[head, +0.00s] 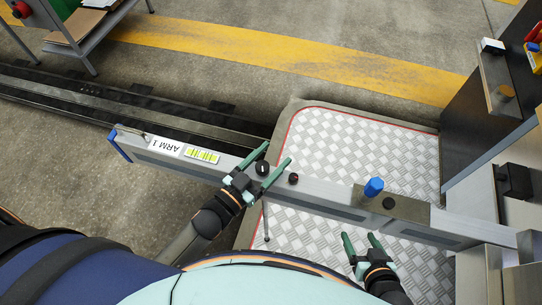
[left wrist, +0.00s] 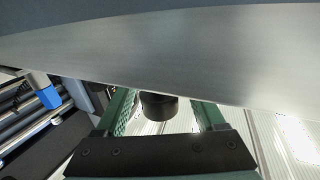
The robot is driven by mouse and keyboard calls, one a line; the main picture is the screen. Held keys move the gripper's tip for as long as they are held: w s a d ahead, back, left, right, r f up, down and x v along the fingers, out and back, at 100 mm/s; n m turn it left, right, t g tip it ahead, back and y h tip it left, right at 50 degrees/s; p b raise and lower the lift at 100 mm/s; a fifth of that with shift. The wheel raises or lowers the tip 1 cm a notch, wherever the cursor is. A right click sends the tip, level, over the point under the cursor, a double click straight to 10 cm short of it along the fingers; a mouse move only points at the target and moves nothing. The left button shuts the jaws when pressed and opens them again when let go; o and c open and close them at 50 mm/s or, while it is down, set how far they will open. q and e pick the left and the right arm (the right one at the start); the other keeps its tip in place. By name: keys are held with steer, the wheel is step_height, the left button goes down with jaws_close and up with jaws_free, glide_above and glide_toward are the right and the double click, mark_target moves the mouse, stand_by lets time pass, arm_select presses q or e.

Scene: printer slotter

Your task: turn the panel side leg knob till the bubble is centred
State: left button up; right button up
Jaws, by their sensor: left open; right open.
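A long grey beam marked ARM 1 (head: 330,190) crosses the head view. A black round knob (head: 262,168) sits on it, with a thin leg rod (head: 266,222) below. My left gripper (head: 277,153) is open, its fingers on either side of this knob. In the left wrist view the black knob (left wrist: 158,106) shows between the open fingers, apart from both. A red-and-black knob (head: 293,178), a blue cylinder (head: 373,187) and another black knob (head: 389,203) are further right on the beam. My right gripper (head: 361,240) is open and empty below the beam. I cannot make out a bubble.
A checkered metal plate (head: 345,140) with a red edge lies under the beam. A dark cabinet panel (head: 480,130) stands at the right. A dark rail (head: 130,105) runs along the floor at the left. A cart (head: 85,35) stands at the upper left.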

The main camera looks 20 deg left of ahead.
arm_select(q)
steer(key=shift+c, duration=0.3)
jaws_close()
stand_by(0.4)
steer(key=shift+s+m+g+h+p, duration=0.1)
steer(key=shift+m+g+h+p, duration=0.5)
steer(key=shift+m+h, duration=0.3)
steer(key=shift+d+h, duration=0.1)
steer(key=shift+h, duration=0.4)
steer(key=shift+s+d+m+g+h, duration=0.1)
steer(key=shift+m+g+h, duration=0.5)
steer(key=shift+s+d+m+g+h, duration=0.1)
steer(key=shift+m+g+h, duration=0.5)
steer(key=shift+s+d+m+g+h, duration=0.1)
steer(key=shift+m+g+h, duration=0.4)
steer(key=shift+g, duration=0.15)
steer(key=shift+s+d+m+g+h, duration=0.1)
steer(key=shift+m+g+h, duration=0.35)
steer(key=shift+g, duration=0.2)
